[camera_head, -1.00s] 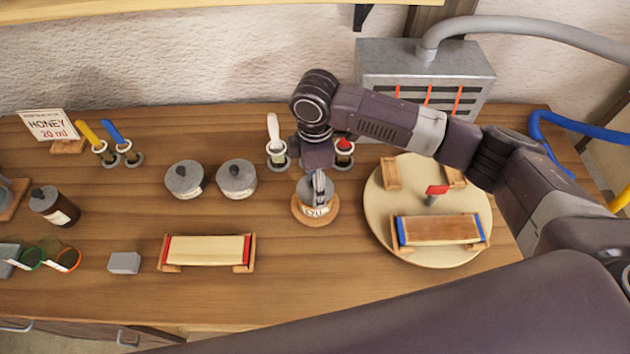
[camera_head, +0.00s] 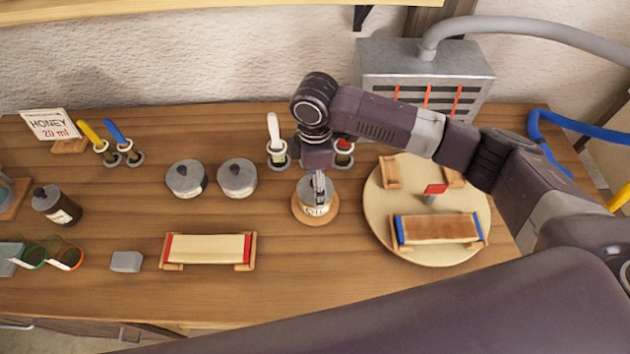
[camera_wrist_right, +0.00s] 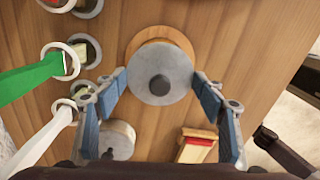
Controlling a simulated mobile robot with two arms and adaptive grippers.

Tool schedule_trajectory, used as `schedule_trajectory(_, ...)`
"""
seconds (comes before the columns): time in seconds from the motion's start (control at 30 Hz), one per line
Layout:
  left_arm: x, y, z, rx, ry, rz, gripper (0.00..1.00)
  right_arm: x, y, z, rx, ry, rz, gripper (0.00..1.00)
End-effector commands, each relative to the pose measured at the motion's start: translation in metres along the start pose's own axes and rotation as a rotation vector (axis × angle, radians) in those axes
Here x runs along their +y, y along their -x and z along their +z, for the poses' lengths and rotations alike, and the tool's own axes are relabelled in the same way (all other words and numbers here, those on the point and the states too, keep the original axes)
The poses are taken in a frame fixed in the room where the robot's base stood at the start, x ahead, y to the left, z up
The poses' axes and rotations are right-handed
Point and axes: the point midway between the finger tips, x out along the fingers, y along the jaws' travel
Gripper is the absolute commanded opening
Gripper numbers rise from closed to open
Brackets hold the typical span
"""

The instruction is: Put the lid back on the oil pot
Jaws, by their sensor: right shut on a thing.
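The oil pot (camera_head: 315,210), a small pot with a white label, stands on a round wooden coaster (camera_head: 331,217) in the middle of the bench. A round grey lid (camera_wrist_right: 172,66) with a dark knob sits over the coaster in the right wrist view. My left gripper is not in view.
Two grey lidded pots (camera_head: 238,179) stand left of the oil pot. Behind it are upright brushes (camera_head: 275,135) in holders. A round turntable (camera_head: 389,236) with laths on stands is at the right. A lath stand (camera_head: 208,249) and a grey block (camera_head: 126,262) lie in front.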

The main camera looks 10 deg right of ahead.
Motion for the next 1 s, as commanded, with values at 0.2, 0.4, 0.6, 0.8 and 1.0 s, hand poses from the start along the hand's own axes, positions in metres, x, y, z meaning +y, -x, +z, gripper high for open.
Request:
schedule_trajectory(0.2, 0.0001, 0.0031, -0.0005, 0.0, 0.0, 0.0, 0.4, -0.0001, 0.0009, 0.0, 0.0, 0.0, 0.0, 0.49)
schedule_trajectory(0.4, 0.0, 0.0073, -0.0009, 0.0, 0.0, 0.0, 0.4, -0.0002, 0.0009, -0.0001, 0.0, 0.0, -0.001, 0.49)
schedule_trajectory(0.6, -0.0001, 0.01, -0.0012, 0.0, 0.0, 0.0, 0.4, -0.0001, 0.0, 0.0001, 0.0, -0.001, 0.0, 0.49)
schedule_trajectory(0.8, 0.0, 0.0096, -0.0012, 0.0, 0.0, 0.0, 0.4, 0.0, -0.0006, 0.0001, 0.0, 0.0, 0.0, 0.49)
schedule_trajectory(1.0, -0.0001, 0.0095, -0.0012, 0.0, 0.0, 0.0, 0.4, 0.0, -0.0004, 0.0, 0.0, 0.0, 0.0, 0.67)
